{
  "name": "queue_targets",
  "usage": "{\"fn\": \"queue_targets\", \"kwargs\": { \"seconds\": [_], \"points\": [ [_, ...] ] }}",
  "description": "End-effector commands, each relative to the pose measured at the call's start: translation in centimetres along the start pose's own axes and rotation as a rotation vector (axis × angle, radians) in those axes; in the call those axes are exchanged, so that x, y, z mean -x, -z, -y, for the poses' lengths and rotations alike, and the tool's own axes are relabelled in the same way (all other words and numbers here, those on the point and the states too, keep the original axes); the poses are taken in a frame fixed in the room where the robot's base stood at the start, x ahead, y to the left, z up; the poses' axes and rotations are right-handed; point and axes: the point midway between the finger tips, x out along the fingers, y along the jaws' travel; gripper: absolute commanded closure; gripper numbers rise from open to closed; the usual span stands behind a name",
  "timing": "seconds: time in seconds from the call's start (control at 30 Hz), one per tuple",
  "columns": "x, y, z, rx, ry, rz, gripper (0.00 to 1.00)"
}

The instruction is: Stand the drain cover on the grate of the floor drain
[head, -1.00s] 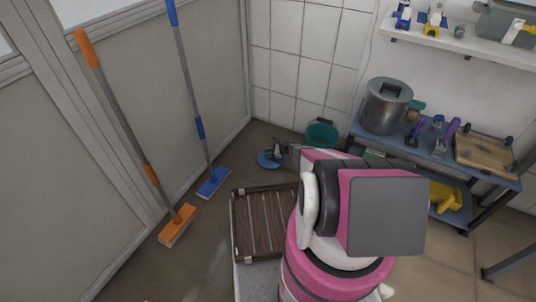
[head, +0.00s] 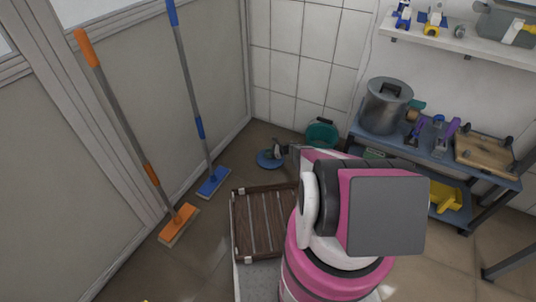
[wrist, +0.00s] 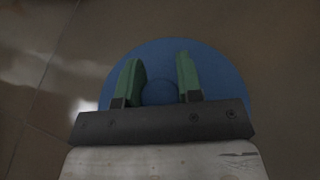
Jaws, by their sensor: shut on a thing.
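The drain cover appears as a blue round disc (head: 268,160) low over the brown floor, beyond the slatted wooden piece in the head view. In the wrist view the disc (wrist: 225,82) lies right under my gripper (wrist: 160,82), whose two green fingers stand either side of its round raised middle. My gripper, in the head view (head: 276,150), is shut on the cover. I cannot tell whether the cover touches the floor. I cannot make out the floor drain or its grate in either view.
A slatted dark wooden piece (head: 264,222) lies in front. A blue mop (head: 213,182) and an orange mop (head: 178,225) lean on the left wall. A green bucket (head: 322,134) stands behind, right of the cover. A blue workbench (head: 437,160) stands at right.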

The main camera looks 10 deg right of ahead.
Motion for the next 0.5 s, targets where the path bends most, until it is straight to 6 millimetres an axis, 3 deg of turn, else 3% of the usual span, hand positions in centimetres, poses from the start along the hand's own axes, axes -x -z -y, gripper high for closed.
{"fn": "queue_targets", "kwargs": {
  "seconds": [0.5],
  "points": [
    [-0.18, 0.42, 0.01, 0.0, 0.0, 0.001, 1.0]
  ]
}}
